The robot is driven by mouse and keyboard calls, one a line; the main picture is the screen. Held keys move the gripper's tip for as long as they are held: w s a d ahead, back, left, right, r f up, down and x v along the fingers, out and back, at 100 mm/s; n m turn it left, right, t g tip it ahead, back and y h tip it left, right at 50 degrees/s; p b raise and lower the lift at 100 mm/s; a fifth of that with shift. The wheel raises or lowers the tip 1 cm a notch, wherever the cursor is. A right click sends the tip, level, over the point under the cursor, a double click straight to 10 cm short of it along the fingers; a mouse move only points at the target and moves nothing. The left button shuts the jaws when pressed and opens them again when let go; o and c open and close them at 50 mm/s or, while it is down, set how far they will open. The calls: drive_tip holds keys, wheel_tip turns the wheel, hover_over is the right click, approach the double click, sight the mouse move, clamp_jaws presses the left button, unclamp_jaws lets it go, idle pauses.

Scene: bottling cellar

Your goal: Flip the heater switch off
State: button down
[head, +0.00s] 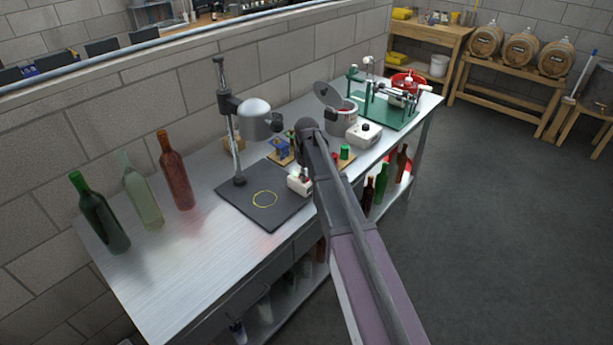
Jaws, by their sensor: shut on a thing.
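A small white box (299,182) with a dark top part sits at the board's right edge, close beside my arm. It looks like a switch box, but the position of its switch is too small to read. My arm reaches in from the lower right, and its dark joint ends just right of the heater head. My gripper cannot be made out; the arm seems to hide it.
Three bottles, dark green (103,219), pale green (142,196) and red-brown (175,172), stand at the bench's left. The bench's front left is clear.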

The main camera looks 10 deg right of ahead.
drive_tip(key=shift+w, duration=0.1)
drive_tip(key=shift+w+a+g+h, duration=0.2)
drive_tip(key=shift+g+h, duration=0.5)
drive_tip(key=shift+g, duration=0.1)
drive_tip(key=shift+s+r+g+h, duration=0.1)
drive_tip(key=shift+g+h, duration=0.2)
drive_tip(key=shift+c, duration=2.4)
unclamp_jaws()
drive_tip(key=shift+s+d, duration=0.1)
